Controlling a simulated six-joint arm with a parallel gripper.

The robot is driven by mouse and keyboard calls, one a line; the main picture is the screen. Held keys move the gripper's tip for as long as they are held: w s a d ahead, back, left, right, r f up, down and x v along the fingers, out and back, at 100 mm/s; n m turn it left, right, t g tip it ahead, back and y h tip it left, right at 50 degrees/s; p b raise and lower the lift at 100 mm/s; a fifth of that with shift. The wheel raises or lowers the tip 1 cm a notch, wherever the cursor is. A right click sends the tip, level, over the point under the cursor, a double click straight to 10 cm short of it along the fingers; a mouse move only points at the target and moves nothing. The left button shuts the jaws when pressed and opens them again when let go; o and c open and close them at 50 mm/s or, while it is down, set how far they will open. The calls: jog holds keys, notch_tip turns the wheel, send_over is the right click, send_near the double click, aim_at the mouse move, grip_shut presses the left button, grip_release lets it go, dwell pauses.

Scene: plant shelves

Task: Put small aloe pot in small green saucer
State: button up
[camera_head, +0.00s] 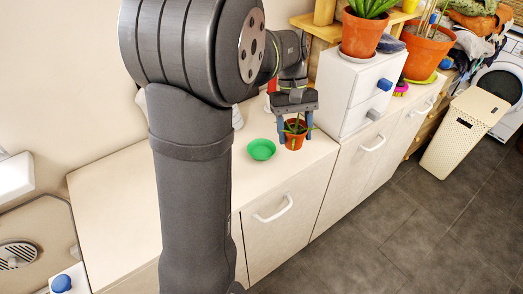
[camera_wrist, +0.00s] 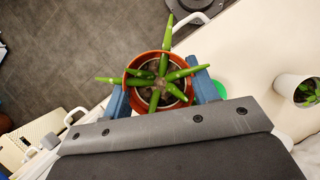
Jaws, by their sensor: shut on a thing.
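The small aloe pot is an orange-brown pot with green spiky leaves (camera_head: 294,141). My gripper (camera_head: 295,127) is shut on it, with one blue finger on each side. In the wrist view the aloe pot (camera_wrist: 160,80) sits between the two blue fingers, seen from above. The small green saucer (camera_head: 261,149) lies on the cabinet top, just left of the pot in the head view. A bit of the green saucer (camera_wrist: 220,90) shows beside the right finger in the wrist view, mostly hidden. The pot is upright and not in the saucer; I cannot tell its exact height.
A white drawer box (camera_head: 342,96) with a large potted plant (camera_head: 363,30) on top stands to the right. A white pot with a plant (camera_wrist: 296,92) is at the right of the wrist view. The cabinet top left of my arm (camera_head: 115,190) is clear.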

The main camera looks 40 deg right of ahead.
jog(key=w+f, duration=0.2)
jog(key=w, duration=0.1)
jog(key=w+a+f, duration=0.1)
jog(key=w+f, duration=0.1)
jog(key=w, duration=0.2)
jog(key=w+a+f, duration=0.1)
jog(key=w+f, duration=0.2)
jog(key=w, duration=0.1)
jog(key=shift+a, duration=0.25)
jog(key=shift+f, duration=2)
jog(key=shift+f, duration=0.15)
jog(key=o, duration=1)
jog(key=shift+f, duration=0.1)
jog(key=v, duration=1.2)
jog(key=shift+r, duration=0.25)
jog(key=x, duration=1.2)
jog(key=shift+f, duration=0.15)
